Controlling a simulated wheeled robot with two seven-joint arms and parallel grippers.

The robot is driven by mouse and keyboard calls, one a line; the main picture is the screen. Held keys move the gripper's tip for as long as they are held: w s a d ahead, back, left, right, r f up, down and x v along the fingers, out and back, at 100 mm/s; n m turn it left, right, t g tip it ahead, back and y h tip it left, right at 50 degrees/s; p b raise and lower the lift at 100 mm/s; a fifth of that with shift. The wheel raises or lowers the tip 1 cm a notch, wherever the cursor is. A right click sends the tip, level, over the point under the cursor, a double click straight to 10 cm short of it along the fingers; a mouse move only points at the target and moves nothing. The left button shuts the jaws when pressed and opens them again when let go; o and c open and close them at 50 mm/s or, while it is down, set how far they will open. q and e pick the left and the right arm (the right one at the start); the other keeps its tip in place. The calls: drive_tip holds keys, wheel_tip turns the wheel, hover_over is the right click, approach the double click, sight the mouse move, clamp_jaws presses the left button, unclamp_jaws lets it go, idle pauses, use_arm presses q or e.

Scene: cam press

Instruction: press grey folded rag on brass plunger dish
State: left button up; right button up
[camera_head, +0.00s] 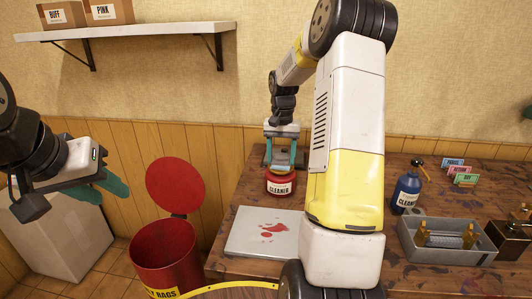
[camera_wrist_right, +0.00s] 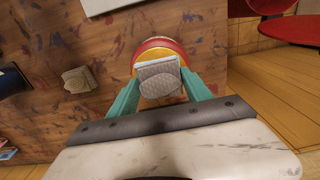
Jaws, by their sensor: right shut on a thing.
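My right gripper (camera_head: 281,163) is shut on the grey folded rag (camera_wrist_right: 160,79), which sits between its two teal fingers in the right wrist view. The gripper points down over the red can labelled CLEANER (camera_head: 280,188). The brass plunger dish (camera_wrist_right: 136,62) shows as a yellow ring on top of this can, partly covered by the rag. I cannot tell whether the rag touches the dish. My left gripper (camera_head: 112,192) is at the far left, away from the table; its teal fingers look apart and empty.
A pale board with red stains (camera_head: 248,242) lies in front of the can. A red lidded bin (camera_head: 165,255) stands left of the table. A blue bottle (camera_head: 406,192) and a grey tray (camera_head: 410,250) are on the right. A tan piece (camera_wrist_right: 78,80) lies on the table.

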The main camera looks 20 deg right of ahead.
sight(281, 155)
idle(0.6)
drive_tip(key=shift+r, duration=3.45)
drive_tip(key=shift+s, duration=0.1)
